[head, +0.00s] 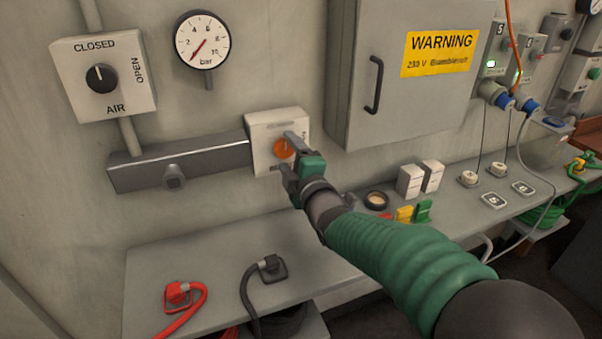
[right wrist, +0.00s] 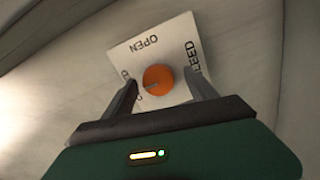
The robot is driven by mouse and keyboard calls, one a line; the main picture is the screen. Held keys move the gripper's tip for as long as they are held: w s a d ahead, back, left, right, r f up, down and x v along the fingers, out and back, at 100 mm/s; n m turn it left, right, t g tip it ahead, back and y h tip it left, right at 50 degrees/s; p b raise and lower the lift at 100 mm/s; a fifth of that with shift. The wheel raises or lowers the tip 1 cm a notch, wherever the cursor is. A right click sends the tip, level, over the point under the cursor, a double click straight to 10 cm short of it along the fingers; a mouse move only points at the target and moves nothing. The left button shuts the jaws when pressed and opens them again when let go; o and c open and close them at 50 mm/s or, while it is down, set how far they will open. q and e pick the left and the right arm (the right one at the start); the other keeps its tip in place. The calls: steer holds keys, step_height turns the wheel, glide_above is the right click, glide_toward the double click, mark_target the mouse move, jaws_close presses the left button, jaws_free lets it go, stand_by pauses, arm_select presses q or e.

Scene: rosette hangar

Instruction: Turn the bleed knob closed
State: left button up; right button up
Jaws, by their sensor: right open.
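The bleed knob (head: 282,148) is a round orange knob on a white plate (head: 262,124) on the wall, below the gauge. In the right wrist view the orange knob (right wrist: 158,79) sits between the two fingers, with a dark mark pointing left. The plate (right wrist: 176,36) there reads OPEN at the top and BLEED at the right; lettering at the left is partly hidden by a finger. My right gripper (head: 289,155) is open around the knob, with visible gaps on both sides. My left gripper is not in view.
A grey horizontal box (head: 210,160) is left of the plate. An AIR selector (head: 105,78) and a bar gauge (head: 202,40) are above. A grey cabinet (head: 400,95) with a handle is to the right. A shelf (head: 220,255) below carries red and black cable connectors.

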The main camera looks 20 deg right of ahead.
steer(key=s, duration=1.5)
steer(key=shift+s+d+p, duration=0.15)
steer(key=shift+d+p, duration=0.05)
steer(key=shift+p, duration=0.25)
steer(key=shift+f, duration=0.1)
steer(key=s+f+m+g+p, duration=1.1)
steer(key=s+f+m+g, duration=0.4)
steer(key=f, duration=0.3)
steer(key=shift+s+f+m+h+p, duration=0.2)
steer(key=shift+f+m+h+p, duration=0.15)
steer(key=shift+m, duration=0.35)
